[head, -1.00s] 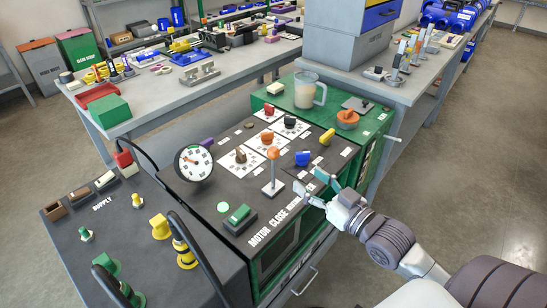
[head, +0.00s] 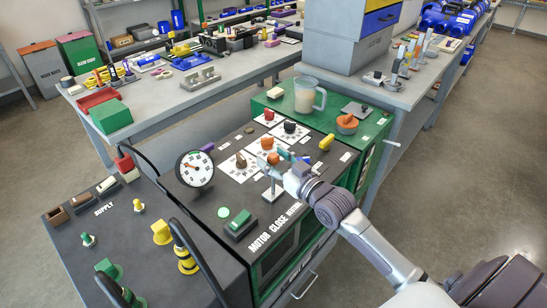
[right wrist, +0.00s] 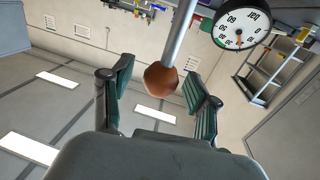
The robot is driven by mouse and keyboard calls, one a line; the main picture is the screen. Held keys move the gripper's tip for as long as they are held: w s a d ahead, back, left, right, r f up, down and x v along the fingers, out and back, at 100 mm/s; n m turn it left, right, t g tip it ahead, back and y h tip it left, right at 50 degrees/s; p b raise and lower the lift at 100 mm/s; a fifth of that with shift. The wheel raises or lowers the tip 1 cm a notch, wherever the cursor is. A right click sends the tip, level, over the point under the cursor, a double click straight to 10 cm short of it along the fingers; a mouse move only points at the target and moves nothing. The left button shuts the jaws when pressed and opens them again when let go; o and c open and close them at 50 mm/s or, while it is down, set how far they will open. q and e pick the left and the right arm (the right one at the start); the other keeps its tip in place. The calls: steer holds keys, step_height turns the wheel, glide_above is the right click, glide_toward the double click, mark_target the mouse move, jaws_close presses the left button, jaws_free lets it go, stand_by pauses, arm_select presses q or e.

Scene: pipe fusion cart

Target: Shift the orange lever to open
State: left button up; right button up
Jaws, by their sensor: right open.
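The orange lever (head: 273,158) stands on the dark top of the cart's control panel, with an orange ball knob on a metal stem that rises from a grey base. My right gripper (head: 279,162) has reached it from the right and is open around the knob. In the right wrist view the knob (right wrist: 161,79) sits between the two green-padded fingers, with a gap on both sides. The fingers partly cover the lever's upper part in the head view. My left gripper is not in view.
A round gauge (head: 196,168) stands left of the lever, and a green button (head: 240,219) sits in front of it. Several rotary knobs on white dial plates lie behind. A yellow handle (head: 327,139) is at the right. The floor right of the cart is clear.

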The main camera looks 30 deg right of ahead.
steer(key=shift+w, duration=0.1)
jaws_close()
stand_by(0.3)
